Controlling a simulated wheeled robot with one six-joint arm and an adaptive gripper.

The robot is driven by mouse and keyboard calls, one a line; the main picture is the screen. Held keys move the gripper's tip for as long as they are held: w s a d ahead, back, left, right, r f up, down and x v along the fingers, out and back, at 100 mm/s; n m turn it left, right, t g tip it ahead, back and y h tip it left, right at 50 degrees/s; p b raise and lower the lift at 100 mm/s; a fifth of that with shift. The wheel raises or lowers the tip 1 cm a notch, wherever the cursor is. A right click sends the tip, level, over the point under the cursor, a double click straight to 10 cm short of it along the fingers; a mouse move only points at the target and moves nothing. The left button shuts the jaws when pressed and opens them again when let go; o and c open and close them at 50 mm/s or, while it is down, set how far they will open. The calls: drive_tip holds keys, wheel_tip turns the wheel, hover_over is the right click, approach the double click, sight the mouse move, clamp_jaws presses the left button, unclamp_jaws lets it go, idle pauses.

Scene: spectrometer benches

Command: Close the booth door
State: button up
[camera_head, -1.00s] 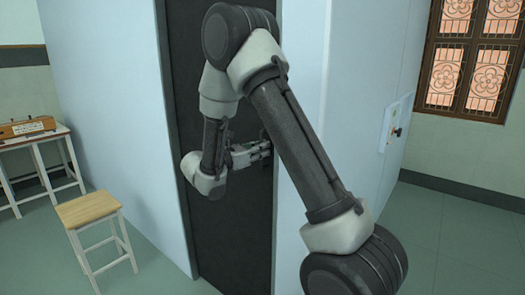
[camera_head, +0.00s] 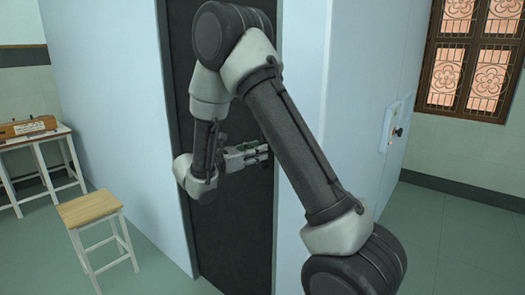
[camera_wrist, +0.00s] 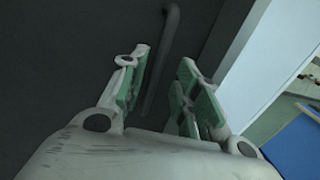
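The booth door (camera_head: 236,225) is a tall dark panel that fills the opening in the pale blue booth. It looks about flush with the walls, but my arm covers part of it and I cannot tell whether a small gap remains. My gripper (camera_head: 266,152) is in front of the door near its right edge. In the wrist view my gripper (camera_wrist: 164,62) is open, with green-padded fingers spread on both sides of a dark bar-shaped door handle (camera_wrist: 165,55). I see no clear contact between the fingers and the handle.
The pale booth wall (camera_head: 345,100) meets the door's right edge. A wooden stool (camera_head: 90,208) and a white table (camera_head: 38,140) with a wooden instrument stand at left. A wall panel (camera_head: 392,125) is on the booth's right side. Floor at right is clear.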

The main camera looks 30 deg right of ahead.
drive_tip(key=s+a, duration=0.1)
drive_tip(key=a, duration=0.7)
drive_tip(key=shift+s+a, duration=0.4)
drive_tip(key=s+d+f+m+g+y, duration=0.25)
drive_tip(key=s+m+y, duration=0.2)
drive_tip(key=s, duration=0.25)
drive_tip(key=s+d+f+m+g+y, duration=0.25)
drive_tip(key=s+m+g+y, duration=0.2)
drive_tip(key=s, duration=0.35)
drive_tip(key=s+d+r+m+t+y, duration=0.1)
drive_tip(key=s+r+m+t+y, duration=0.7)
drive_tip(key=s+r+m, duration=0.3)
drive_tip(key=shift+s+r+y, duration=0.25)
drive_tip(key=shift+s+y, duration=0.05)
drive_tip(key=shift+s, duration=0.95)
